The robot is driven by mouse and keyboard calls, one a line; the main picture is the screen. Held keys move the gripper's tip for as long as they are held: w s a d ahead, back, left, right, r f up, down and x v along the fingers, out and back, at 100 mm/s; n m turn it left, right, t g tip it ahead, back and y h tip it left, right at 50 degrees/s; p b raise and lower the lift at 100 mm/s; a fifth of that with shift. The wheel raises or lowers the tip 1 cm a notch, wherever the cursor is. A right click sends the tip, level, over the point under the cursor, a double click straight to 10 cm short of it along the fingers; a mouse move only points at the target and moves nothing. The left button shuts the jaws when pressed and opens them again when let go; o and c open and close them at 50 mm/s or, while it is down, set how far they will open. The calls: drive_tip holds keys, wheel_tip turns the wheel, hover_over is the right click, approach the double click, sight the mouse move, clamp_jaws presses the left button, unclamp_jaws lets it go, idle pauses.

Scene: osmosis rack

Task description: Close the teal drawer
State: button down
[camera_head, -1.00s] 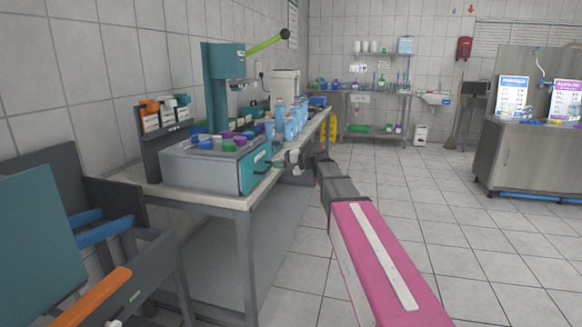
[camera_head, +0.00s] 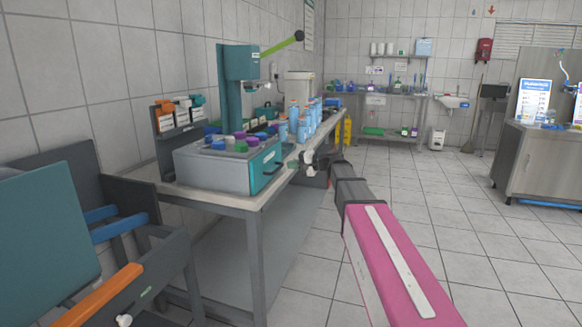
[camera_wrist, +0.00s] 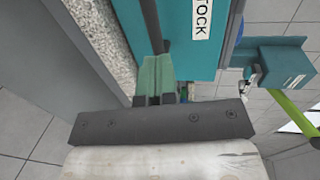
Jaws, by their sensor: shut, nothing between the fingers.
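The teal drawer (camera_head: 261,174) is the front of a grey box on the bench. It also fills the top of the wrist view (camera_wrist: 196,50), with a white "STOCK" label. Its dark bar handle (camera_wrist: 152,22) runs down the face there. How far the drawer stands out of the box is hard to tell. My gripper (camera_head: 292,164) is just right of the drawer front. In the wrist view its green fingers (camera_wrist: 154,72) are together and empty, with tips close to the lower end of the handle. I cannot tell whether they touch it.
Coloured caps (camera_head: 238,141) sit on the grey box. Blue bottles (camera_head: 301,128) stand behind it. A teal press (camera_head: 232,85) with a green lever (camera_head: 281,44) rises at the back. A teal chair with an orange armrest (camera_head: 98,296) is front left. The floor (camera_head: 440,210) at right is open.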

drive_tip(key=v, duration=1.2)
drive_tip(key=s+f+g+h, duration=0.1)
drive_tip(key=s+f+h, duration=0.15)
drive_tip(key=f, duration=0.55)
drive_tip(key=s+f+h, duration=0.2)
drive_tip(key=s+f, duration=0.2)
drive_tip(key=f, duration=0.4)
drive_tip(key=s+d+f+n+g+h, duration=0.1)
drive_tip(key=s+d+f+h, duration=0.3)
drive_tip(key=s+f, duration=0.5)
drive_tip(key=s+d+f+n+g+h, duration=0.2)
drive_tip(key=s+d+f+h, duration=0.3)
drive_tip(key=s+f, duration=0.5)
drive_tip(key=shift+s+f+n+g+h, duration=0.3)
drive_tip(key=shift+f+g+h, duration=0.1)
drive_tip(key=shift+f+h, duration=0.4)
